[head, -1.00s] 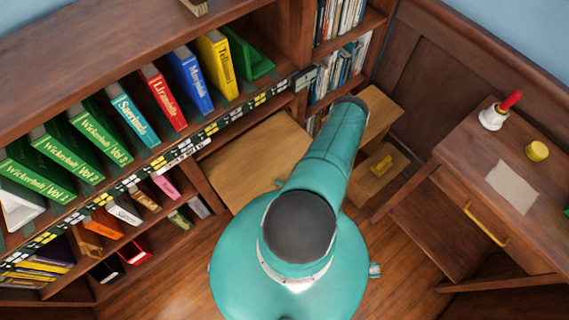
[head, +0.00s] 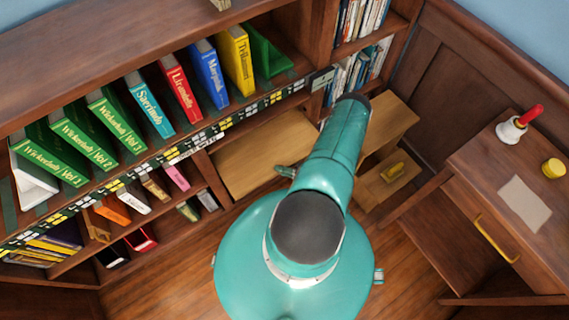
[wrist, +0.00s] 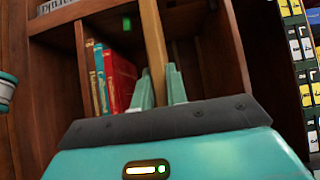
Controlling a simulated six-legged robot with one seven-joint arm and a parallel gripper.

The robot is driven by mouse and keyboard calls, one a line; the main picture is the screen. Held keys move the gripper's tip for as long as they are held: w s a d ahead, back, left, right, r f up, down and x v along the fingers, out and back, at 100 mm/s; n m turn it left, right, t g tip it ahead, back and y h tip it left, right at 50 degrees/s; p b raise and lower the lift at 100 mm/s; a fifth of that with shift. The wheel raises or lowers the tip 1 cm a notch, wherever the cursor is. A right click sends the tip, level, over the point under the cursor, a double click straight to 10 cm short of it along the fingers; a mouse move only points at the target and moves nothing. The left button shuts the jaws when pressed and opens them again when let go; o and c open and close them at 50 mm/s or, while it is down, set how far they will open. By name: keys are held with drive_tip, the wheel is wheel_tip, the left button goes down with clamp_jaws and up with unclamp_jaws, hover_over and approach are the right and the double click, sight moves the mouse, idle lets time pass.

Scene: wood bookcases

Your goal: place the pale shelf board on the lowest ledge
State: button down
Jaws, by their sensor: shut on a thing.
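The pale shelf board (head: 262,152) shows in the head view in the lower bay of the bookcase, below the labelled shelf edge. My arm covers part of its right side. In the wrist view the board (wrist: 152,38) is seen edge-on as a pale strip. My gripper (wrist: 161,84) is shut on it, with one teal finger on each side. The lowest ledge cannot be made out, and I cannot tell whether the board touches any support.
Colourful books (head: 180,95) line the shelf above. Smaller books (head: 135,200) fill compartments at left. A desk (head: 470,165) with a bell (head: 512,128) stands at far right.

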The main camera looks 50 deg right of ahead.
sight(264, 147)
drive_tip(key=shift+w+d, duration=0.55)
drive_tip(key=shift+w, duration=1.45)
drive_tip(key=shift+w+d, duration=0.6)
drive_tip(key=shift+w, duration=1.35)
drive_tip(key=shift+w+d, duration=0.55)
drive_tip(key=shift+w, duration=1.45)
drive_tip(key=shift+w+d+f, duration=0.1)
drive_tip(key=shift+w+f, duration=0.05)
drive_tip(key=shift+f, duration=1.15)
drive_tip(key=shift+w+d+f, duration=0.1)
drive_tip(key=shift+f, duration=1.2)
drive_tip(key=c, duration=1.3)
unclamp_jaws()
drive_tip(key=shift+a, duration=0.1)
drive_tip(key=shift+f, duration=0.15)
drive_tip(key=shift+s, duration=0.15)
drive_tip(key=v, duration=1.3)
drive_tip(key=shift+s, duration=0.25)
